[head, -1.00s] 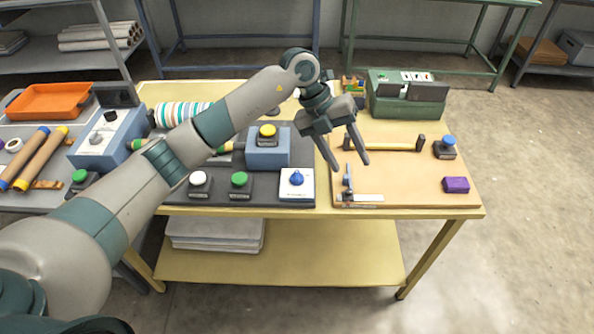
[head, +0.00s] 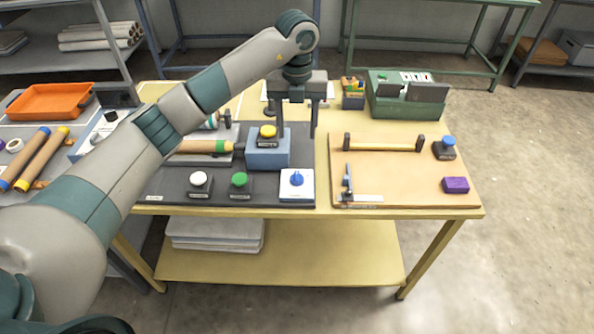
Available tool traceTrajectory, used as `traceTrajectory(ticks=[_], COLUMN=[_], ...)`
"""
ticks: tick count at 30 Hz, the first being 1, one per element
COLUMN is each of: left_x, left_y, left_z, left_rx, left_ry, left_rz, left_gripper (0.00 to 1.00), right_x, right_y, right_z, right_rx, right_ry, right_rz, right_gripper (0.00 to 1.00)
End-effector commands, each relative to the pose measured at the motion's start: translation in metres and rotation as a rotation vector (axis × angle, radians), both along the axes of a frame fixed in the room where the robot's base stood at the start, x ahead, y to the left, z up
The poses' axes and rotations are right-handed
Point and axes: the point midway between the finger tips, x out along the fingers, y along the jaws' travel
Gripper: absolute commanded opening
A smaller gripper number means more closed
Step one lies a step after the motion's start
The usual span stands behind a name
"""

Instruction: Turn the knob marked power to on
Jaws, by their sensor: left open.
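A blue knob (head: 297,179) sits on a white square plate (head: 289,191) at the front right corner of the dark panel (head: 270,195). The print on the plate is too small to read. Another dark knob (head: 110,116) shows on the pale blue box (head: 93,128) at the left, partly hidden by my arm. My left gripper (head: 297,134) is open and empty, fingers pointing down. In the picture it is above and behind the blue knob, just right of the yellow button (head: 267,131) on its blue block (head: 268,152). My right gripper is out of view.
A white button (head: 200,179) and a green button (head: 240,180) stand left of the blue knob. A green box (head: 408,99) stands behind.

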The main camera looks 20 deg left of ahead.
Motion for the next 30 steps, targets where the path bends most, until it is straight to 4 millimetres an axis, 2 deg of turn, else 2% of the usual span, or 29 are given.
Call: traceTrajectory(ticks=[8,24,30], left_x=[-0.001,-0.002,-0.001], left_y=[0.0,0.0,-0.001], left_z=[-0.035,-0.13,-0.154], left_rx=[0.0,0.0,-0.001], left_ry=[0.005,0.004,0.002], left_rz=[0.0,0.0,-0.001], left_gripper=[0.51,0.51,0.51], right_x=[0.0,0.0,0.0], right_y=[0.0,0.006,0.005], right_z=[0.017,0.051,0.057], right_rx=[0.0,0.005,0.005], right_ry=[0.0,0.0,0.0], right_rz=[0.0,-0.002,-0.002], right_gripper=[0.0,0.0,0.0])
